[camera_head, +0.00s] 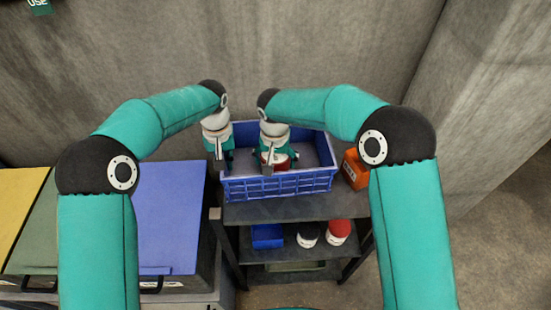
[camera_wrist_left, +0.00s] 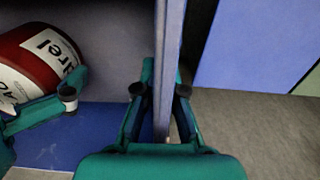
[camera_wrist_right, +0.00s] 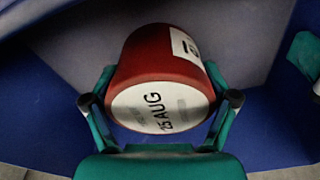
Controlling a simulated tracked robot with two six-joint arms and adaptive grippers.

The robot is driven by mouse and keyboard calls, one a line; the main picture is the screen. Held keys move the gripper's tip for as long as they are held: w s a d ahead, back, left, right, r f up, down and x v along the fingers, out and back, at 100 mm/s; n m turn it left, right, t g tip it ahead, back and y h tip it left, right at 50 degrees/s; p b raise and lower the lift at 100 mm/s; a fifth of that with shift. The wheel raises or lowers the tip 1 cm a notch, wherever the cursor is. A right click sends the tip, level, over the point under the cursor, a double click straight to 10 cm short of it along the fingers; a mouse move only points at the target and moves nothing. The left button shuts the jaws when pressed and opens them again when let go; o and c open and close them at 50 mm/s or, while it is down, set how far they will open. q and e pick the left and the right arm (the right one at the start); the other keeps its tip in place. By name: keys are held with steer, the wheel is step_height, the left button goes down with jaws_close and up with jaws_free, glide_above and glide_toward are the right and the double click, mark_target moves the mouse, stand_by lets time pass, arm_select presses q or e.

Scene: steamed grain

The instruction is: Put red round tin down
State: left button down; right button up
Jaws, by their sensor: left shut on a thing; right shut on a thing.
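The red round tin (camera_head: 282,164) is inside the blue crate (camera_head: 280,186). My right gripper (camera_head: 276,158) is shut on it. In the right wrist view the tin (camera_wrist_right: 160,55) sits between the fingertips, its white label with "25 AUG" facing the camera. My left gripper (camera_head: 220,152) is shut on the crate's left wall, which runs between its fingers in the left wrist view (camera_wrist_left: 166,70). The tin also shows at the left of that view (camera_wrist_left: 40,60). Whether its underside touches the crate floor is hidden.
The crate stands on a dark shelf unit (camera_head: 290,212). An orange box (camera_head: 354,168) is right of the crate. The lower shelf holds a blue box (camera_head: 267,235), a black-and-white item (camera_head: 308,234) and a red-and-white item (camera_head: 338,231). Blue-lidded storage (camera_head: 172,215) stands at left.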

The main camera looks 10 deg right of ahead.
mark_target(275, 157)
steer(key=o, duration=1.2)
steer(key=shift+r, duration=0.1)
steer(key=r, duration=0.4)
steer(key=s+r, duration=0.1)
steer(key=r, duration=0.7)
steer(key=shift+s+a, duration=0.2)
steer(key=shift+s, duration=0.05)
arm_select(q)
steer(key=c, duration=1.2)
jaws_free()
steer(key=shift+r, duration=0.1)
